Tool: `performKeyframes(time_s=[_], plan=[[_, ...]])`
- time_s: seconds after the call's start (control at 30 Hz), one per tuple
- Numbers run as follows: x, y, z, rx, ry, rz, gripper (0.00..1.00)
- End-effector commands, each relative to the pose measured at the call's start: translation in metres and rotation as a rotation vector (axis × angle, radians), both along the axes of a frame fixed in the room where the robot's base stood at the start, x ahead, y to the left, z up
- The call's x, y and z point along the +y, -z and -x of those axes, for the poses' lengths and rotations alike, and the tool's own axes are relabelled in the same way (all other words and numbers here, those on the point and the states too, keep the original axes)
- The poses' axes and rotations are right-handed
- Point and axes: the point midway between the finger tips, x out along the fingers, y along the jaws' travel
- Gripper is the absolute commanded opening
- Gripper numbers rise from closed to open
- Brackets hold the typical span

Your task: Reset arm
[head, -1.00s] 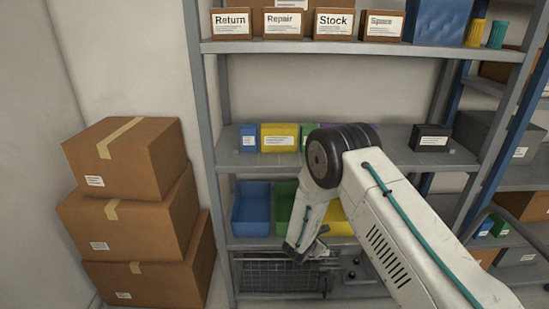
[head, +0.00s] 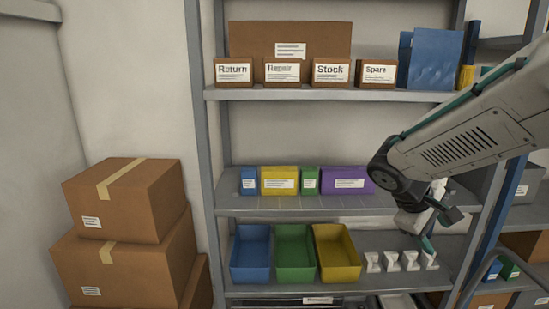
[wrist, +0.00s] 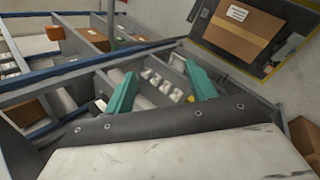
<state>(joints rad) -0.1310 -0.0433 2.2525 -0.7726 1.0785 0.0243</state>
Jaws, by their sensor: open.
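My arm reaches in from the right in the head view, bent at a dark round joint in front of the shelf. My gripper (head: 440,229) hangs at the right of the lower shelves, its teal fingers partly seen. In the wrist view the two teal fingers of my gripper (wrist: 161,86) are spread wide apart with nothing held between them. Several small white parts (head: 391,262) stand in a row on the lower shelf, below and left of the gripper. They show beyond the fingers in the wrist view (wrist: 162,83).
A blue bin (head: 251,275), green bin (head: 295,277) and yellow bin (head: 338,276) stand on the lower shelf. Above are a yellow box (head: 280,173) and a purple box (head: 343,172). Labelled boxes (head: 330,73) line the top shelf. Stacked cartons (head: 125,200) stand left.

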Motion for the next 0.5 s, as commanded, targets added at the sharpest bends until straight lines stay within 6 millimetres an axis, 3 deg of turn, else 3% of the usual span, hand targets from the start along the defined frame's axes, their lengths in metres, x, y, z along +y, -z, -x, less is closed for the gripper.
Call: performKeyframes(time_s=[0.1,0.3,0.5], plan=[[0.003,-0.019,0.052,-0.051,0.125,-0.122,0.56],[0.022,-0.032,0.132,-0.119,0.303,-0.344,0.56],[0.051,-0.034,0.192,-0.172,0.424,-0.555,0.56]])
